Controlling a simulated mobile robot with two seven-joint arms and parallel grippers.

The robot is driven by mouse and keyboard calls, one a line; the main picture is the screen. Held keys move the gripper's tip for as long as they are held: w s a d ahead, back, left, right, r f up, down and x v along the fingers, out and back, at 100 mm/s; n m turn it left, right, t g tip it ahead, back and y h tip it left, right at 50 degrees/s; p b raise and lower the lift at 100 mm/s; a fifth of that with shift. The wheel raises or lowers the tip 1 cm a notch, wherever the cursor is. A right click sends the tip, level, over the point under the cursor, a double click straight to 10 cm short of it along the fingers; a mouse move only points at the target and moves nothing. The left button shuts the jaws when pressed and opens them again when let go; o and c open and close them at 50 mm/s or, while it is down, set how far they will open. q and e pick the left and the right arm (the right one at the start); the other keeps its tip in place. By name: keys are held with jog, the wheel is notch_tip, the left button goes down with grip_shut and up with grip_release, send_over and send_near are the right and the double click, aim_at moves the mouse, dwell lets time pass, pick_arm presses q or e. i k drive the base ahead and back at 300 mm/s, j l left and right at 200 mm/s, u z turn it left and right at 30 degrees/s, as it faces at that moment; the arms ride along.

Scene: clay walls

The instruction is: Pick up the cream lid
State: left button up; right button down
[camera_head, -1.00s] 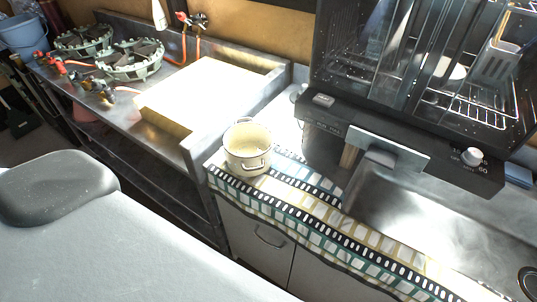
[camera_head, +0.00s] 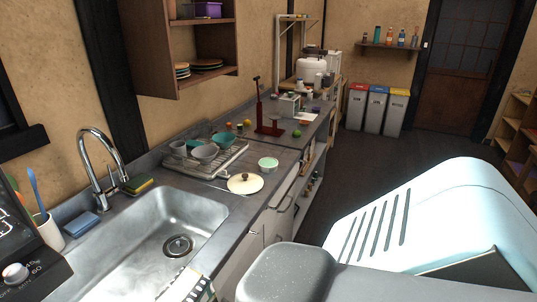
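The cream lid (camera_head: 245,183) lies on the grey counter (camera_head: 222,224), just right of the sink. It is round with a dark knob on top. Nothing touches it from above. Neither of my grippers shows in this view, and a large pale part of my own body fills the lower right.
The steel sink (camera_head: 150,235) with a curved faucet (camera_head: 100,165) is left of the lid. A dish rack (camera_head: 214,160) with bowls stands behind the lid, and a small green-topped container (camera_head: 268,164) is close by. Three bins (camera_head: 376,108) stand at the far wall. Dark floor is clear along the counter.

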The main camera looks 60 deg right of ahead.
aim_at(242, 183)
jog(key=z, duration=0.45)
jog(key=j+z, duration=0.15)
jog(key=z, duration=0.3)
jog(key=j+z, duration=0.1)
jog(key=z, duration=0.35)
jog(key=j+z, duration=0.1)
jog(key=z, duration=0.35)
jog(key=i+l+u, duration=0.2)
jog(key=u, duration=0.2)
jog(key=i+l+u, duration=0.15)
jog(key=l+u, duration=0.25)
jog(key=i+l+u, duration=0.15)
jog(key=l+u, duration=0.3)
